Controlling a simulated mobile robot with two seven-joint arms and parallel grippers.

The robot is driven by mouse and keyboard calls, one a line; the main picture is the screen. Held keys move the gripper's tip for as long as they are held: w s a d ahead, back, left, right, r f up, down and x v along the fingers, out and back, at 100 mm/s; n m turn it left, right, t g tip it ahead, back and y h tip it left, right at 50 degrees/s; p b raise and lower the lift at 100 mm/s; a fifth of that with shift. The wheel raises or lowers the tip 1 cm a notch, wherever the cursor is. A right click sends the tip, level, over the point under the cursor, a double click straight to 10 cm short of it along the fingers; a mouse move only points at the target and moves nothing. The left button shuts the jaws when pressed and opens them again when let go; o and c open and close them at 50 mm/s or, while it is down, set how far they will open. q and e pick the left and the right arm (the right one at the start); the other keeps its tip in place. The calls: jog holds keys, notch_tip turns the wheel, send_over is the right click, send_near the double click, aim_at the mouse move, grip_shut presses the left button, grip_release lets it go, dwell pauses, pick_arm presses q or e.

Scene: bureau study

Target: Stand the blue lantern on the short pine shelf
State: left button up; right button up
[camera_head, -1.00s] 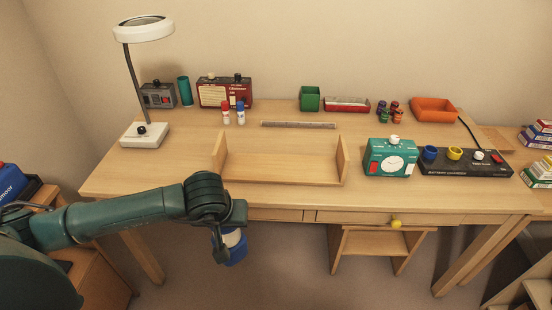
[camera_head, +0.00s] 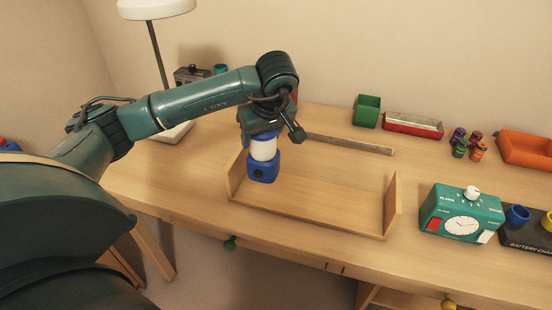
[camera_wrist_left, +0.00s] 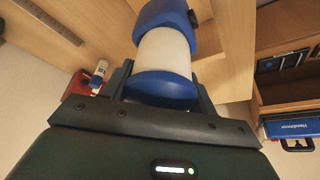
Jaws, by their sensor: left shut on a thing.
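The blue lantern (camera_head: 263,166), with a white middle band, hangs upright from my left gripper (camera_head: 265,133), which is shut on its top. I cannot tell whether the lantern's base touches the shelf. In the left wrist view the lantern (camera_wrist_left: 165,50) sits between the fingers of the gripper (camera_wrist_left: 160,88). My right gripper is not in view.
A teal timer (camera_head: 462,213) and a black battery charger (camera_head: 530,235) stand right of the shelf. A metal ruler (camera_head: 350,144) lies behind it. A green box (camera_head: 367,110), a red tray (camera_head: 412,126) and several small coloured pots are at the back. A white lamp (camera_head: 155,9) rises at left.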

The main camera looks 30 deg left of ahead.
aim_at(263, 153)
pick_arm(q)
jog(key=shift+w+f, duration=0.1)
jog(key=shift+f, duration=2.4)
jog(key=shift+f, duration=0.15)
jog(key=o, duration=1.2)
